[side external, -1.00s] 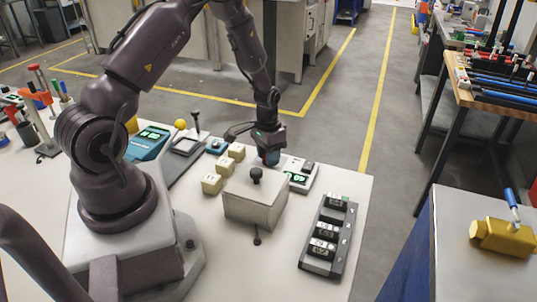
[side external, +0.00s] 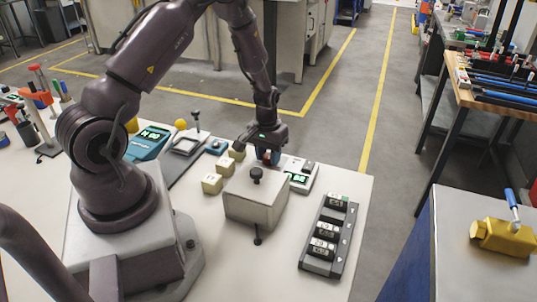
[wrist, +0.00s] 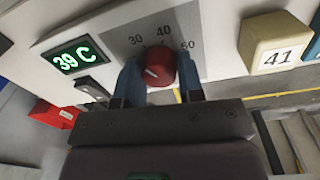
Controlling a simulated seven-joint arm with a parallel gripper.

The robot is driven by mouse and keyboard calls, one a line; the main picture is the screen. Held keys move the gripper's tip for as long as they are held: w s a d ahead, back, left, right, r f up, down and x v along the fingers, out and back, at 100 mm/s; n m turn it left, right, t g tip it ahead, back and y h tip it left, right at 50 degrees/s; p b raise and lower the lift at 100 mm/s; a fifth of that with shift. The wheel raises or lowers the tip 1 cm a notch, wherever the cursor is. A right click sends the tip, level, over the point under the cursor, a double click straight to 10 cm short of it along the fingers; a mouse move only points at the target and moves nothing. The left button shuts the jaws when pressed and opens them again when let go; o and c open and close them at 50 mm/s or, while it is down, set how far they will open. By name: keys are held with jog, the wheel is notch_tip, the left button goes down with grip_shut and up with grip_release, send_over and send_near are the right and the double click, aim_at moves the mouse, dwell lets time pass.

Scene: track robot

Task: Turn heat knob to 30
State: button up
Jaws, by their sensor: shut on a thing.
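The red heat knob (wrist: 158,70) sits on a grey dial plate marked 30, 40 and 50 in the wrist view. The green display (wrist: 78,58) to its left reads 39 C. My gripper (wrist: 160,78) has its two blue fingers on either side of the knob, shut on it. A small pale mark shows on the knob, but its exact aim is hard to tell. In the side view my gripper (side external: 268,158) points down at the heat unit (side external: 300,178), and hides most of the knob there.
Cream blocks (side external: 212,184) stand left of the heat unit; one (wrist: 275,45) numbered 41 is near the knob. A grey box with a black knob (side external: 255,200) stands in front. A dark switch panel (side external: 328,238) lies at the right.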

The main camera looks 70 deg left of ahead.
aim_at(265, 156)
jog(key=shift+r, duration=0.1)
jog(key=o, duration=0.9)
jog(key=shift+o, duration=0.2)
notch_tip(265, 156, up, 13)
jog(key=shift+s+a, duration=0.15)
jog(key=shift+a, duration=0.05)
jog(key=s+d+r+m+t, duration=0.2)
jog(key=s+d+r+m, duration=0.1)
jog(key=s+d+r, duration=0.4)
jog(key=s+d+r+m+t, duration=0.3)
jog(key=s+d+r, duration=0.4)
jog(key=d+r, duration=0.4)
jog(key=shift+s+r+m, duration=0.3)
jog(key=shift+r+m, duration=0.3)
jog(key=shift+r, duration=0.1)
